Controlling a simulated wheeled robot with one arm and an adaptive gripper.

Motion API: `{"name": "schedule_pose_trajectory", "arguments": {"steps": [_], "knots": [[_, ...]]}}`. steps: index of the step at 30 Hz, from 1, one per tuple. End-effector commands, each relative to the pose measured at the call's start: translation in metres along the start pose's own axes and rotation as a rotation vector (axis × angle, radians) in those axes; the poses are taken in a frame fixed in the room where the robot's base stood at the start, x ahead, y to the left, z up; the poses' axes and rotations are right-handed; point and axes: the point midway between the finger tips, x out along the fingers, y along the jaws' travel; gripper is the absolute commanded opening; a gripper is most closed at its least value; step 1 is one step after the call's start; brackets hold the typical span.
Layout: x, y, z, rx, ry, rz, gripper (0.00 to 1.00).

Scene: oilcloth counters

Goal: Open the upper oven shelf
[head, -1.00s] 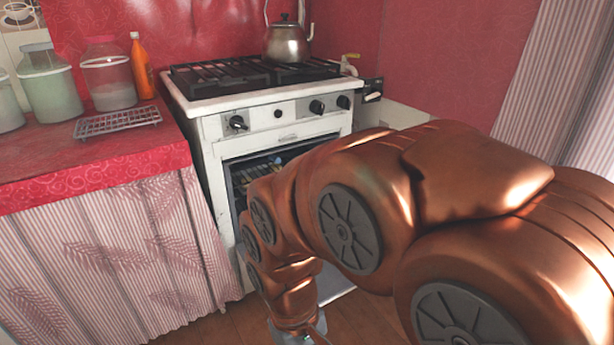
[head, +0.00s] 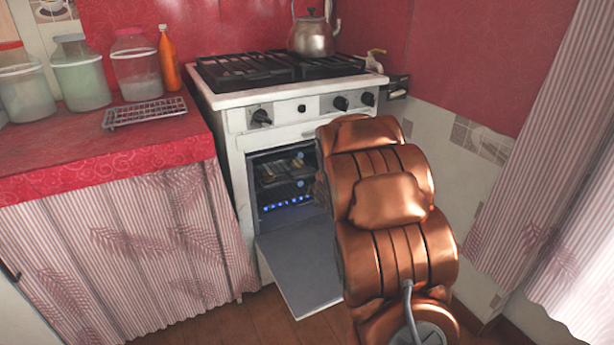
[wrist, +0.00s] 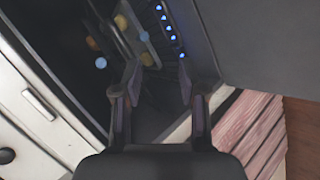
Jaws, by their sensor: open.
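The white oven (head: 235,130) stands under the stove top, and its door (head: 300,270) hangs folded down in front. Inside, the upper shelf (head: 280,175) carries small yellowish things and sits above a row of blue flames (head: 285,203). In the wrist view, the shelf with yellowish pieces (wrist: 128,30) is at the top, beside the blue flames (wrist: 170,35). My gripper (wrist: 159,68) is open at the oven's mouth, with nothing seen between its fingers. I cannot tell whether it touches the shelf. In the head view my arm hides the gripper and the oven's right side.
A kettle (head: 313,35) stands on the stove top. To the left, a red counter (head: 70,160) holds several jars, an orange bottle (head: 168,60) and a wire rack (head: 145,112). A striped curtain (head: 535,180) hangs at the right. Wooden floor (head: 215,325) shows below.

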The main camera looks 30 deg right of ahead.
Motion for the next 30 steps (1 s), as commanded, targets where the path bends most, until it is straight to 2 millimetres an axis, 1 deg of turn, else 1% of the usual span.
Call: {"name": "schedule_pose_trajectory", "arguments": {"steps": [1,3,6,9,13,18,24,30], "knots": [[0.015,0.006,0.005,-0.042,0.029,0.031,0.41],[0.032,0.017,0.004,-0.111,0.083,0.090,0.41],[0.052,0.027,0.005,-0.201,0.157,0.168,0.41],[0.067,0.036,0.004,-0.277,0.226,0.248,0.41],[0.078,0.041,0.002,-0.350,0.293,0.329,0.41],[0.082,0.043,0.000,-0.395,0.339,0.388,0.41],[0.086,0.045,-0.003,-0.406,0.350,0.403,0.41],[0.100,0.049,-0.008,-0.404,0.349,0.402,0.41]]}}
